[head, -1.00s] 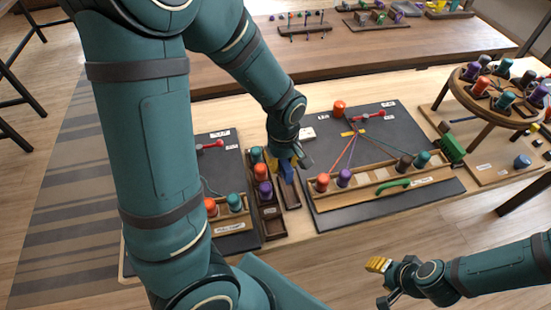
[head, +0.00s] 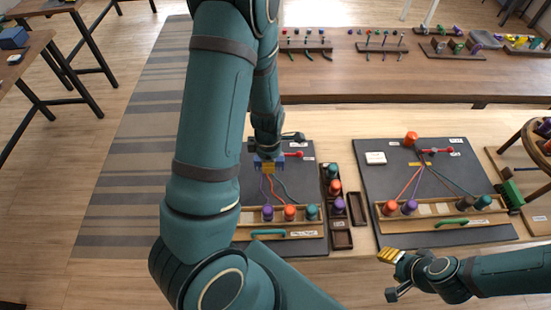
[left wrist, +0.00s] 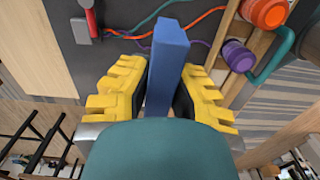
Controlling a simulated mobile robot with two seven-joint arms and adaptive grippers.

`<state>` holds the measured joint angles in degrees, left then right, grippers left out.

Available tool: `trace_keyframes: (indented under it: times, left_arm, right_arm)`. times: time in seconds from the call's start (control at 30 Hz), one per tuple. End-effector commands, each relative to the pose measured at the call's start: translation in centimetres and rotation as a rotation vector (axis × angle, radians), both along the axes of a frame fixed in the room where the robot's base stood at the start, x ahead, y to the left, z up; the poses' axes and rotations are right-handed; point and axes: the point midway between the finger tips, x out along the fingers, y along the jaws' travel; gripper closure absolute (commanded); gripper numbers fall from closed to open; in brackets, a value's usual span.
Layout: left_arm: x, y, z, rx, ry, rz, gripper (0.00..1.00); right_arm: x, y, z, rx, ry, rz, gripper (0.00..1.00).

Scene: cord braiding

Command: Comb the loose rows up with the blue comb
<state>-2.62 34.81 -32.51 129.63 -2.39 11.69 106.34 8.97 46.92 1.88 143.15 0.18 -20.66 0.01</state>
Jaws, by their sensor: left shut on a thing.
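My left gripper (head: 268,166) is shut on the blue comb (head: 266,160), over the upper part of the left dark board (head: 312,224). In the left wrist view, the comb (left wrist: 168,55) stands out from between the yellow fingers (left wrist: 160,95). Purple, red and teal cords (head: 280,188) fan down from beneath the gripper to bobbins in a wooden rack (head: 252,222). My right gripper (head: 389,276) is open and empty at the lower right.
A narrow compartment tray (head: 341,240) with several bobbins stands right of the board. A second dark board (head: 370,235) with its own cords and rack lies farther right. A green handle (head: 268,232) is on the left rack's front. A round stand (head: 537,140) is at the right edge.

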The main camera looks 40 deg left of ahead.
Motion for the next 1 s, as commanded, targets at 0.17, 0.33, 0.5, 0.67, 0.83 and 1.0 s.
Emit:
trace_keyframes:
  times: [0.17,0.33,0.5,0.67,0.83,1.0]
  left_arm:
    - [-0.1,0.4,-0.1,0.001,-0.001,0.042,1.00]
    - [-0.1,0.4,-0.8,0.001,-0.001,0.044,1.00]
    - [-0.1,0.4,-2.0,0.001,-0.001,0.044,1.00]
    - [-0.1,0.4,-3.4,0.001,-0.001,0.042,1.00]
    - [-0.1,0.4,-5.0,0.000,0.000,0.042,1.00]
    - [-0.1,0.4,-6.5,0.000,0.000,0.041,1.00]
  right_arm:
    - [0.1,-0.1,0.3,0.000,-0.002,-0.002,0.53]
    - [0.1,0.0,-0.3,-0.001,-0.002,-0.002,0.53]
    - [0.1,0.1,-1.5,-0.003,-0.002,-0.001,0.53]
    - [0.2,0.1,-3.0,-0.005,-0.002,-0.002,0.53]
    - [0.2,0.2,-4.5,-0.008,-0.001,-0.002,0.53]
    - [0.2,0.2,-6.1,-0.011,0.001,-0.003,0.53]
